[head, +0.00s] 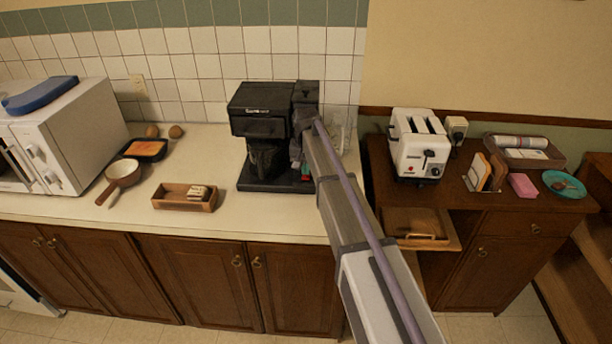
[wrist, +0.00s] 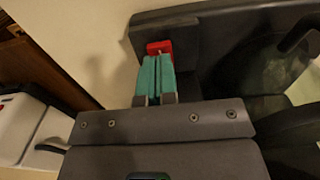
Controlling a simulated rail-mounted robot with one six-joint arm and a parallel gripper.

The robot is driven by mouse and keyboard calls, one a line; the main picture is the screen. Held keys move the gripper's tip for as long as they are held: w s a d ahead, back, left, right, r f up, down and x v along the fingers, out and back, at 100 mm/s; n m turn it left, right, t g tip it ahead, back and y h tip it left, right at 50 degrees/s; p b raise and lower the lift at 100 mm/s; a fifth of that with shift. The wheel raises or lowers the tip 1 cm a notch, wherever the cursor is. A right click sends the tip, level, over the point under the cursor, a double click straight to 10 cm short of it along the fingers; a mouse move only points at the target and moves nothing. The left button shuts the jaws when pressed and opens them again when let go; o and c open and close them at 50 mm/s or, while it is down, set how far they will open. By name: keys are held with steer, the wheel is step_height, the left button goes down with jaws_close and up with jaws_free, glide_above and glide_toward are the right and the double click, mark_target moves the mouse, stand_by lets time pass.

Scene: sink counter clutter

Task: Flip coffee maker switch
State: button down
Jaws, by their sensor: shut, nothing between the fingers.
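The black coffee maker (head: 262,112) stands on the counter against the tiled wall, its carafe (head: 265,160) on the base. Its red switch (wrist: 159,47) shows at the edge of the dark base in the wrist view. My gripper (wrist: 157,60) has its two teal fingers together with nothing between them. The fingertips are right at the red switch and cover its lower part; I cannot tell whether they touch it. In the head view my gripper (head: 304,167) points down at the right side of the coffee maker, partly hidden by my arm. The switch's position is unclear.
A glass (head: 342,135) stands behind my arm, right of the coffee maker. A wooden tray (head: 172,203) and a pan (head: 123,173) are to the left, near the microwave (head: 75,135). A white toaster (head: 418,150) stands on the right cabinet.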

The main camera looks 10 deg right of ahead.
steer(key=shift+f+b, duration=0.85)
steer(key=shift+f, duration=0.05)
stand_by(0.3)
step_height(320, 180, up, 7)
steer(key=p, duration=0.7)
steer(key=shift+r, duration=0.15)
steer(key=s+f+n+b, duration=0.2)
steer(key=s+n, duration=0.1)
steer(key=s, duration=3)
steer(key=shift+f, duration=0.1)
